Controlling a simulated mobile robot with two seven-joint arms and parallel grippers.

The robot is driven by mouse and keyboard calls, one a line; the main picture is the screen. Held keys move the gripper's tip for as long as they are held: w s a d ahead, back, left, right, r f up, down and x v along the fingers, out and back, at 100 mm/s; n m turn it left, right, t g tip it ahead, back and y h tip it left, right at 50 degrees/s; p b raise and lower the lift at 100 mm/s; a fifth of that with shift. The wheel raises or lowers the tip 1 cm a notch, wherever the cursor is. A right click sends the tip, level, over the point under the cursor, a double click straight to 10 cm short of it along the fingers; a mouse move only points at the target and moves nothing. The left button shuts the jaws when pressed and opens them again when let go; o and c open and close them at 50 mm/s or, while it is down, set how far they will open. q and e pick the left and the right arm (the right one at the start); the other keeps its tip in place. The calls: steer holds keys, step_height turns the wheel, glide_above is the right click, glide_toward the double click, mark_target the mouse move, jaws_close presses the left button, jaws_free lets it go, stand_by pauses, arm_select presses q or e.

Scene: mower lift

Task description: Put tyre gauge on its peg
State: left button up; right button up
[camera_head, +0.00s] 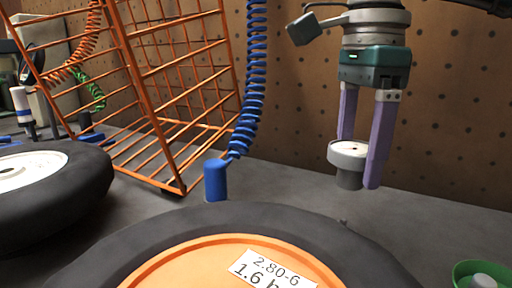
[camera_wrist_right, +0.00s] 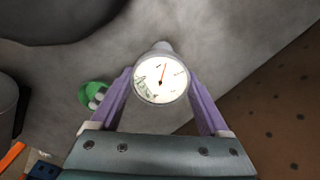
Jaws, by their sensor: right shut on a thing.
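The tyre gauge (camera_head: 348,154) is a round grey body with a white dial. My right gripper (camera_head: 360,165) is shut on it and holds it in the air above the grey bench. In the right wrist view the gauge (camera_wrist_right: 161,79) sits between the two purple fingers, with its dial and red needle facing the camera. I cannot make out a peg for it; the pegboard wall (camera_head: 285,110) behind shows only dark holes. My left gripper is not in view.
A tyre with an orange hub (camera_head: 190,266) fills the front. Another tyre (camera_head: 88,190) lies at left. An orange wire rack (camera_head: 182,110) and a blue coiled hose (camera_head: 252,90) with a blue end (camera_head: 215,180) stand behind. A green bowl (camera_head: 463,272) is at right.

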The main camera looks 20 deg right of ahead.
steer(key=shift+w+d+f, duration=0.15)
steer(key=shift+d+f, duration=0.1)
steer(key=shift+f, duration=0.15)
steer(key=shift+f+b, duration=0.6)
steer(key=shift+b, duration=0.15)
step_height(320, 180, down, 4)
steer(key=b, duration=0.3)
steer(key=shift+f+b, duration=0.15)
steer(key=shift+b, duration=0.25)
steer(key=shift+p, duration=0.4)
steer(key=shift+f+b, duration=0.45)
steer(key=shift+f, duration=0.15)
steer(key=o, duration=1.4)
steer(key=shift+c, duration=0.2)
steer(key=shift+r, duration=0.1)
